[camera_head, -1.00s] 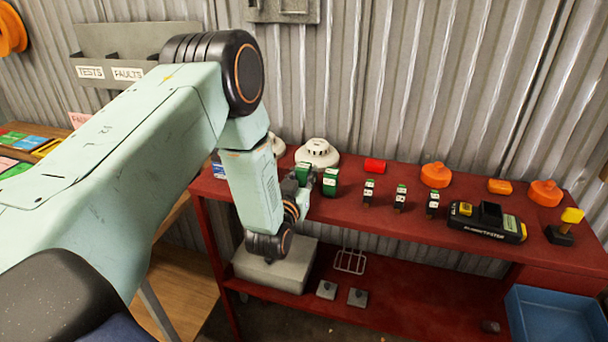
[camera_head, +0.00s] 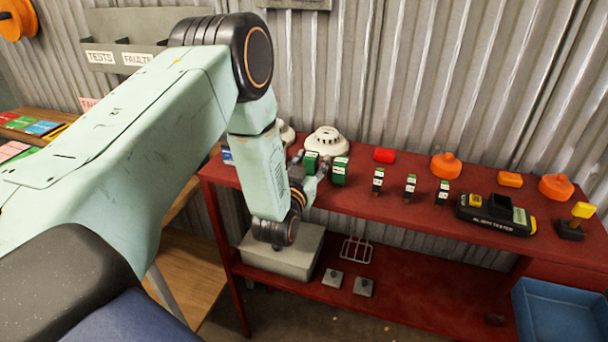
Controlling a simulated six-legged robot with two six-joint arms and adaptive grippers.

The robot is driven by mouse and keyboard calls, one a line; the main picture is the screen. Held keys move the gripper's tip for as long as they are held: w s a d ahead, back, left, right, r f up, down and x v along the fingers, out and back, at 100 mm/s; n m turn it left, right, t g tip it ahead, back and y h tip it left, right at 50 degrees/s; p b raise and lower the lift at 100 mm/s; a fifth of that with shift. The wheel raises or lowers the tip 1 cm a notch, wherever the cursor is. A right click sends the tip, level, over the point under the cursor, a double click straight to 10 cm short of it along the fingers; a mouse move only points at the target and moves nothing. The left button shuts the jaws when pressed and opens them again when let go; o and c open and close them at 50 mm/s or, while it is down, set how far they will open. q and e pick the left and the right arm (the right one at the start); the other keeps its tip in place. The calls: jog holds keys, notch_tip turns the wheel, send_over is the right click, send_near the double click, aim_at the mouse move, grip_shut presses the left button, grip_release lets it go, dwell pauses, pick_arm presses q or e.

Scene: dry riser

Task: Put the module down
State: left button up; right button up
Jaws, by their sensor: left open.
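My left gripper (camera_head: 310,169) is open at the left part of the red bench's top shelf. Its fingers are on either side of a green module (camera_head: 311,161) with a white label, which appears to stand upright on the shelf. Whether a finger touches it is too small to tell. A second green module (camera_head: 340,170) stands just right of it, close to the right finger. Three slimmer dark modules with green and white fronts, one of them here (camera_head: 378,180), stand in a row further right. My right gripper is not in view.
A white smoke detector (camera_head: 326,140) stands behind the green modules. A red cylinder (camera_head: 384,155), orange caps (camera_head: 445,166) and a black alarm tester (camera_head: 495,215) are further right on the red shelf (camera_head: 345,200). A grey box (camera_head: 283,255) sits below my left wrist.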

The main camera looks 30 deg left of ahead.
pick_arm(q)
jog(key=v, duration=1.1)
jog(key=s+d+f+g+h, duration=0.1)
jog(key=s+d+f+g, duration=0.15)
jog(key=f, duration=0.25)
jog(key=s+d+f+m+g+h, duration=0.1)
jog(key=s+f+g, duration=0.2)
jog(key=s+f, duration=0.15)
jog(key=s+d+f+g+h, duration=0.1)
jog(key=s+d+f+g, duration=0.15)
jog(key=f, duration=0.25)
jog(key=s+d+f+g, duration=0.1)
jog(key=s+f+g, duration=0.1)
jog(key=s, duration=0.5)
jog(key=s+d+f+m+g+h, duration=0.1)
jog(key=s+f+g, duration=0.1)
jog(key=s+g, duration=0.2)
jog(key=s+d+f+g, duration=0.1)
jog(key=s+f+g, duration=0.2)
jog(key=s, duration=0.8)
jog(key=shift+d, duration=0.35)
